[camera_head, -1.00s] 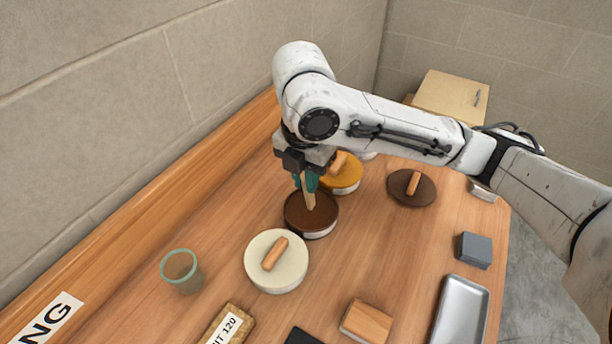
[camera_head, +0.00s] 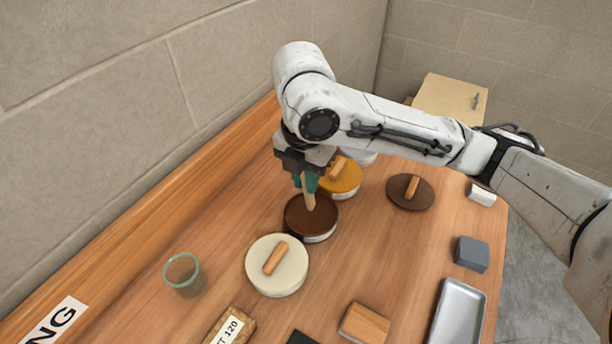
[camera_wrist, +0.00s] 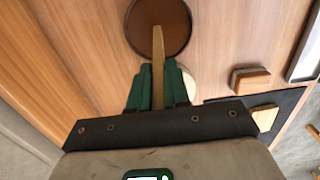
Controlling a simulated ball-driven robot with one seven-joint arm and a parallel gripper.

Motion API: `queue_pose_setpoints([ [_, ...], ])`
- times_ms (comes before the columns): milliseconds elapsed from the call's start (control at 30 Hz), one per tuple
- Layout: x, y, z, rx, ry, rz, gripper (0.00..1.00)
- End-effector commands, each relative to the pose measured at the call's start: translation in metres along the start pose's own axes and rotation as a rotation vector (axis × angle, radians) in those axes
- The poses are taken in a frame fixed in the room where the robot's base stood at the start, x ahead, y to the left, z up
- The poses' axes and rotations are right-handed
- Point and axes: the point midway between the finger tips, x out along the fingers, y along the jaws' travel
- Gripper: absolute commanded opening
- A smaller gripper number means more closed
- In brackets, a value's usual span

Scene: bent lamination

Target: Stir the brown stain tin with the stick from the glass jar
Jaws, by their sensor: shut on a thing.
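My gripper (camera_head: 306,184) is shut on the wooden stick (camera_head: 310,198) and holds it nearly upright, pointing down. The open brown stain tin (camera_head: 319,236) is below my fingers. The stick's lower end is over the brown surface inside the rim; I cannot tell how deep it reaches. In the wrist view, the stick (camera_wrist: 157,75) runs out between my green fingers (camera_wrist: 157,92) toward the brown tin (camera_wrist: 178,22). The glass jar (camera_head: 183,276) stands to the front left, with no stick in it. A brown lid with a wooden handle (camera_head: 420,194) lies to the right.
A cream-topped tin (camera_head: 280,278) stands just in front of the brown tin, and an orange-topped tin (camera_head: 346,183) just behind it.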

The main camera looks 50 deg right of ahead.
Motion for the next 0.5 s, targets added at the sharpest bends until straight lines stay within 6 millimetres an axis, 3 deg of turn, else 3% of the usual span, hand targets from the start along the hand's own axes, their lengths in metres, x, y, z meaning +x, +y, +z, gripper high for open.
queue_pose_setpoints([
  [267, -0.005, 0.0, 0.0, 0.0, 0.0, 0.0, 0.0],
  [500, -0.027, 0.0, 0.001, 0.0, 0.0, 0.0, 0.0],
])
